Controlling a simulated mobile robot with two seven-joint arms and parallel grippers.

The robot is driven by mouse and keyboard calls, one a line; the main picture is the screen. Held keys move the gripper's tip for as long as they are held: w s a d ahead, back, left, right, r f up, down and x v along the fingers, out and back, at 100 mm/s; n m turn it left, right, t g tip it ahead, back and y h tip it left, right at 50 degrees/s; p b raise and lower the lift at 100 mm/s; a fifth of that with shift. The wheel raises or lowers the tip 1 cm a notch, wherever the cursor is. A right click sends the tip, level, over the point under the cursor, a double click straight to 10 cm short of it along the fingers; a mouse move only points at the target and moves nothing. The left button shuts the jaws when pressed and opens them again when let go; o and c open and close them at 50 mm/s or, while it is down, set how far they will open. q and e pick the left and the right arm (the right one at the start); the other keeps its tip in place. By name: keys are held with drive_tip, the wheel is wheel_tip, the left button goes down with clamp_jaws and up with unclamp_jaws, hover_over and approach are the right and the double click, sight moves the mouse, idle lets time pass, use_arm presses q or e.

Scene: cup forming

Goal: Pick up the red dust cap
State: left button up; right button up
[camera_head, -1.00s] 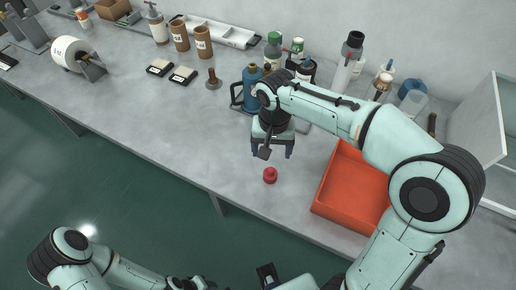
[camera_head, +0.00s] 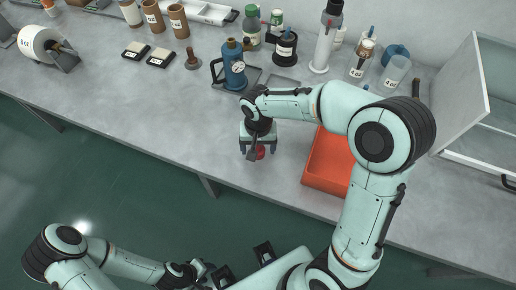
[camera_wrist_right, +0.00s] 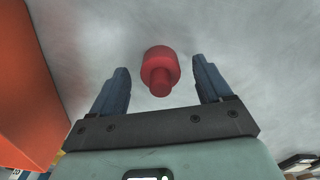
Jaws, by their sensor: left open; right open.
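The red dust cap (camera_head: 260,152) stands on the grey bench near its front edge, partly hidden by my right gripper in the head view. In the right wrist view the red dust cap (camera_wrist_right: 160,70) shows a wide round part and a narrower stub, between the two blue fingers and apart from both. My right gripper (camera_head: 256,150) is open over the cap, and it also shows in the wrist view (camera_wrist_right: 163,85). My left gripper (camera_head: 243,262) is open and empty, low in front of the bench.
A red-orange tray (camera_head: 328,160) stands just right of my right gripper. A blue bottle with a gauge (camera_head: 234,66) stands on a dark tray behind it. Several bottles line the back. The bench left of the cap is clear.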

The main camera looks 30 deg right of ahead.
drive_tip(key=shift+f, duration=0.6)
use_arm(q)
drive_tip(key=shift+f, duration=0.1)
use_arm(e)
drive_tip(key=c, duration=1.1)
drive_tip(key=shift+r, duration=0.1)
use_arm(q)
drive_tip(key=w+r+p, duration=0.2)
drive_tip(key=r, duration=0.1)
drive_tip(key=shift+r+p, duration=0.1)
drive_tip(key=shift+p, duration=0.2)
use_arm(e)
wheel_tip(320, 180, up, 20)
